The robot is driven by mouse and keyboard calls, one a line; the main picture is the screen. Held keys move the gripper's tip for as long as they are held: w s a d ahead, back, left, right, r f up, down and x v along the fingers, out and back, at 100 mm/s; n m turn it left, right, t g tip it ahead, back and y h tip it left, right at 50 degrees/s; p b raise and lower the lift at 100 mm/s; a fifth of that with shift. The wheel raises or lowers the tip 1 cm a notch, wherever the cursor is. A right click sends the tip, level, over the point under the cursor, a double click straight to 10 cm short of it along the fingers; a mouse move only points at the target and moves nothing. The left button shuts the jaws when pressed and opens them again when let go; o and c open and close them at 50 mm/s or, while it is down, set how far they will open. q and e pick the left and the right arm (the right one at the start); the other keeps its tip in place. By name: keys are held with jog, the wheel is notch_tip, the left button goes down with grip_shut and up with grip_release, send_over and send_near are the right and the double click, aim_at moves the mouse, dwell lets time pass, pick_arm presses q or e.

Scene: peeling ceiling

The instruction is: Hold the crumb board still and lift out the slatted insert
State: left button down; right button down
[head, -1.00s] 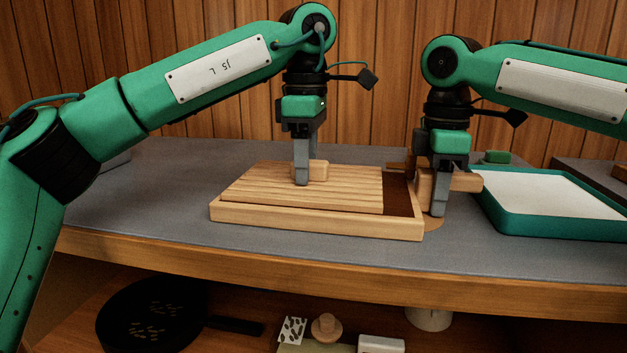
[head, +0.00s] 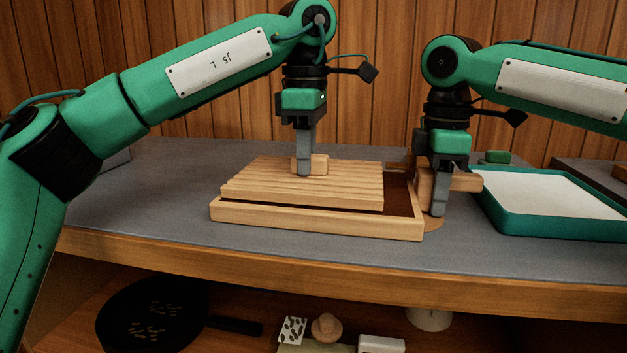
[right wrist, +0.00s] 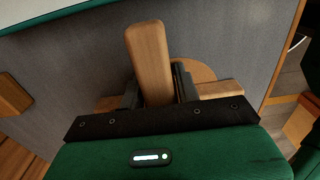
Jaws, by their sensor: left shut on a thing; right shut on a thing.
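The crumb board (head: 315,223) is a shallow light-wood tray with a dark inside, on the grey counter. The slatted insert (head: 270,183) is a ridged wooden panel just above the board's rim, with a dark gap showing under its front edge. My left gripper (head: 304,170) is shut on the insert's small wooden handle block (head: 320,164). In the right wrist view that handle (right wrist: 149,62) stands between the fingers.
A teal tray (head: 560,228) with a white bottom lies right of the board, close to my right gripper. A green block (head: 496,157) sits behind it. A dark pan (head: 150,315) and small items are on the shelf below. The counter left of the board is clear.

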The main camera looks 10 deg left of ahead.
pick_arm(q)
jog(key=shift+r, duration=0.2)
jog(key=shift+r, duration=2.4)
jog(key=shift+r, duration=1.2)
jog(key=a, duration=1.2)
